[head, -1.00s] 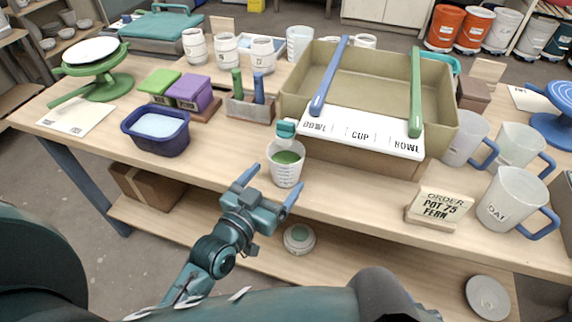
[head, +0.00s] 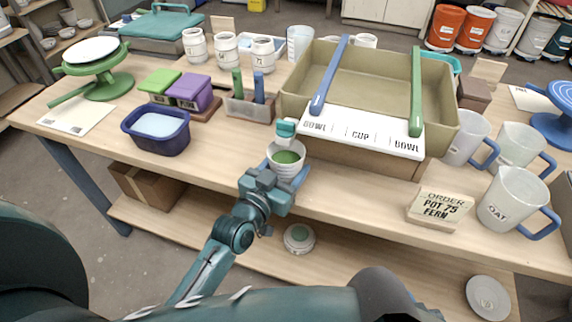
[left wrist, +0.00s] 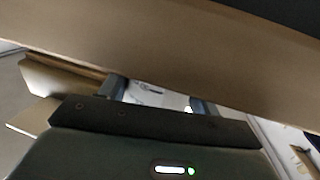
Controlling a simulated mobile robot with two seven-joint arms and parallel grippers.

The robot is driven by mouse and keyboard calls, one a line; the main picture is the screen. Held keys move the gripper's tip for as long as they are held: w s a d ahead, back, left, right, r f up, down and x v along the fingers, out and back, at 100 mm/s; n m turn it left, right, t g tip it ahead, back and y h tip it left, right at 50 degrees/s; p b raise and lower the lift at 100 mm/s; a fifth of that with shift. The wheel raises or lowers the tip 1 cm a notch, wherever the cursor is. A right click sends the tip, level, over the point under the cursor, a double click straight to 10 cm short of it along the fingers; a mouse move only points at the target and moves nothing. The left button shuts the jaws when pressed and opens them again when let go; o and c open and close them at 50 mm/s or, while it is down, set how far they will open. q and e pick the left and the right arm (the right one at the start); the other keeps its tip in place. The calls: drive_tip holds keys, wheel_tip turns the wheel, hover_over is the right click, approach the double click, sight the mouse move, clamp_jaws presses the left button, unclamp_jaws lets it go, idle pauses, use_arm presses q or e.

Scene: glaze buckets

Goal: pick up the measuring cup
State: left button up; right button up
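The measuring cup (head: 285,171) is a small white cup with green glaze inside, upright near the front edge of the table, just in front of the tan tray. My left gripper (head: 286,167) reaches in from the front, with one finger on each side of the cup. The fingers are apart, and I see no clear grip on the cup. In the left wrist view the two fingers (left wrist: 158,97) stand apart with a pale patch between them; most of the cup is hidden there. My right gripper is not in view.
The tan tray (head: 300,90) with a white label strip (head: 361,134) stands close behind the cup. A teal piece (head: 285,127) sits just behind the cup. A blue tub (head: 158,145) is to the left; an order sign (head: 440,206) and pitchers (head: 512,200) are to the right.

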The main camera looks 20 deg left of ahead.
use_arm(q)
drive_tip(key=c, duration=0.6)
drive_tip(key=shift+c, duration=0.3)
drive_tip(key=shift+s+r, duration=0.1)
drive_tip(key=shift+r, duration=0.25)
drive_tip(key=v, duration=1.7)
drive_tip(key=shift+s+f, duration=0.35)
